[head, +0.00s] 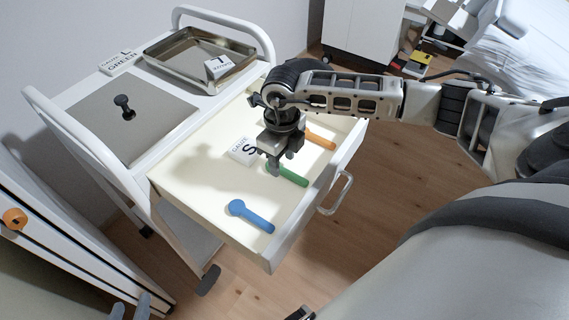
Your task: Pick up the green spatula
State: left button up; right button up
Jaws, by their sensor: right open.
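The green spatula (293,177) lies in the pulled-out white drawer (203,191), between a blue one and an orange one. My right gripper (273,168) is open and points down over the drawer, right by the green spatula's left end. It hides part of that end; I cannot tell whether it touches the spatula.
The blue spatula (250,215) lies nearer the front and the orange spatula (320,139) farther back. A white gauze box (242,150) lies beside my right gripper. The drawer has raised walls and a front handle (337,193). The cart top holds a metal tray (163,46).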

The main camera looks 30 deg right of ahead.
jog(key=shift+f, duration=1.2)
grip_shut()
jog(key=shift+r, duration=0.15)
